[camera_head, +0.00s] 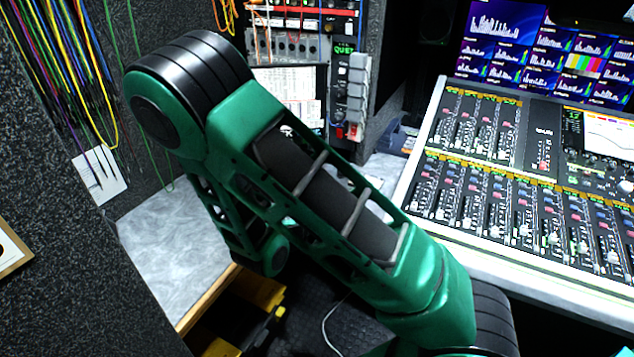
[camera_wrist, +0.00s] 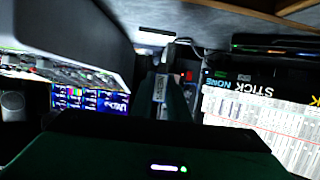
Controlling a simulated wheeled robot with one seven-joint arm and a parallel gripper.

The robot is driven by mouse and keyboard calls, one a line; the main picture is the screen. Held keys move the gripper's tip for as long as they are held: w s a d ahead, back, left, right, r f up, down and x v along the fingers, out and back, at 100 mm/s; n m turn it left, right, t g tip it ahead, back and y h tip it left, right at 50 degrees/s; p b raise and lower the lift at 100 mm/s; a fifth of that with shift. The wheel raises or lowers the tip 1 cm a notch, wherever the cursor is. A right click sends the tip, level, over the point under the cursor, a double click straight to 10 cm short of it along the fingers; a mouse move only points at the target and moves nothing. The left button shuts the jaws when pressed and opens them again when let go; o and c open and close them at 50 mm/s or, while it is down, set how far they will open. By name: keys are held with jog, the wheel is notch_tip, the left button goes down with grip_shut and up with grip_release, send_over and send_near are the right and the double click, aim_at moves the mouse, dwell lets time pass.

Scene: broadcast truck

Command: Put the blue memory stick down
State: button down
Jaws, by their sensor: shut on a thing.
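My gripper (camera_wrist: 172,95) shows dimly in the middle of the wrist view, shut, with its dark fingers pointing away from the camera. The blue memory stick cannot be made out clearly; it is small and dark at the fingertips there. In the head view my green arm fills the middle and hides the gripper and whatever it holds. To the right in the wrist view is a white printed sheet (camera_wrist: 265,125) with a black header, upside down, reading "STICK" in part.
A mixing console (camera_head: 520,190) stands at right under lit screens (camera_head: 545,50). A rack with red and grey panels (camera_head: 300,45) is at the back. A pale grey worktop (camera_head: 165,245) at left looks clear, beside a dark wall with hanging coloured cables (camera_head: 70,60).

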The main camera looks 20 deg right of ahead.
jog(key=w+d+f, duration=0.1)
jog(key=d+f, duration=0.1)
jog(key=d, duration=0.1)
jog(key=w+d+f, duration=0.2)
jog(key=d, duration=0.1)
jog(key=w+d+f, duration=0.2)
jog(key=d, duration=0.2)
jog(key=shift+f, duration=2.35)
jog(key=c, duration=1.7)
grip_release()
jog(key=v, duration=1.2)
jog(key=shift+r, duration=0.1)
